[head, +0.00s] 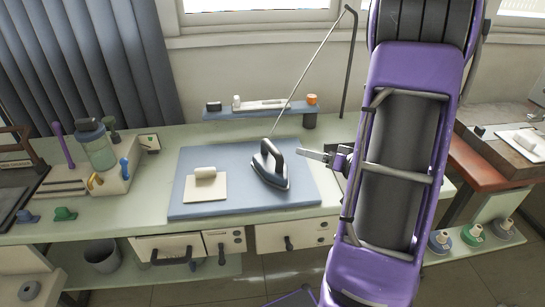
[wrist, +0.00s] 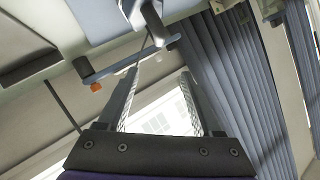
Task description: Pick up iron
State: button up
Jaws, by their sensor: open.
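The iron (head: 270,168), dark with a grey body, stands on the blue mat (head: 235,205) on the workbench. My gripper (head: 303,153) is just to the right of the iron in the head view, its fingers pointing left toward it. In the wrist view my gripper (wrist: 159,72) has its two fingers spread with nothing between them. A dark part of what looks like the iron (wrist: 152,22) shows at the top edge of that view, beyond the fingertips, and is cut off by the frame.
A cream pad with a white roll (head: 205,185) lies left of the iron. A thin cord or rod (head: 310,75) rises behind it to a dark stand (head: 350,60). A blue shelf (head: 260,112) holds small items. A bottle (head: 98,150) stands at the left.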

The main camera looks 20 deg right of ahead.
jog(key=b, duration=0.1)
send_near(277, 149)
jog(key=shift+y, duration=0.3)
jog(key=x, duration=0.7)
jog(key=shift+w+a, duration=0.1)
jog(key=shift+d+f+b+x, duration=0.15)
jog(key=shift+b+x, duration=0.15)
jog(key=shift+x, duration=1)
jog(key=shift+d+f+b+x, duration=0.15)
jog(key=shift+b+x, duration=0.1)
jog(key=shift+x, duration=1.1)
grip_shut()
jog(key=shift+r, duration=0.2)
